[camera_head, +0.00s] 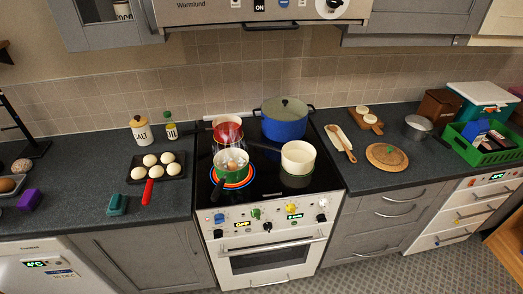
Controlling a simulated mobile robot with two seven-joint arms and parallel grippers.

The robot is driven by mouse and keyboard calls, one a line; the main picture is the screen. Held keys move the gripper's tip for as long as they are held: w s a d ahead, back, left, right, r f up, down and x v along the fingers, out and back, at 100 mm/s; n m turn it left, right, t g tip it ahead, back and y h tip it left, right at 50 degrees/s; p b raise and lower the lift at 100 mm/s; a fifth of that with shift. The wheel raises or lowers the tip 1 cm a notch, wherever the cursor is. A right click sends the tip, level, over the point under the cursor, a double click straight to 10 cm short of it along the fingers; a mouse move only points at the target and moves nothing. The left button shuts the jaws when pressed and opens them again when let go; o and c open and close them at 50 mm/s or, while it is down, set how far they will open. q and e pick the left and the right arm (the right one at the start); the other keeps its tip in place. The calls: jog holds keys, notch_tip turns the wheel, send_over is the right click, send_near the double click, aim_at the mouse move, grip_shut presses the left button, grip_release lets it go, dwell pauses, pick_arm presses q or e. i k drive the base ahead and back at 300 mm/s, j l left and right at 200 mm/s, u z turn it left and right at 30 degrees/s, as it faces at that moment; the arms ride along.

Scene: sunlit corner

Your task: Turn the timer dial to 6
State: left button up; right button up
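Smaller dark knobs sit below, one (268,227) near the middle. A small green-lit display (294,216) sits right of the middle, and an amber display reading OFF (242,224) sits to the left. A round dial (332,5) is on the range hood, cut by the top edge. I cannot tell which knob is the timer dial, nor read its marks. Neither gripper is in view.
The oven handle (272,246) juts out below the knobs. The space before the stove looks clear.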

aim_at(321, 218)
jog(key=k+l+u, duration=0.15)
jog(key=k+l, duration=0.2)
jog(key=l, duration=0.15)
jog(key=k+l+u, duration=0.2)
jog(key=k+l, duration=0.15)
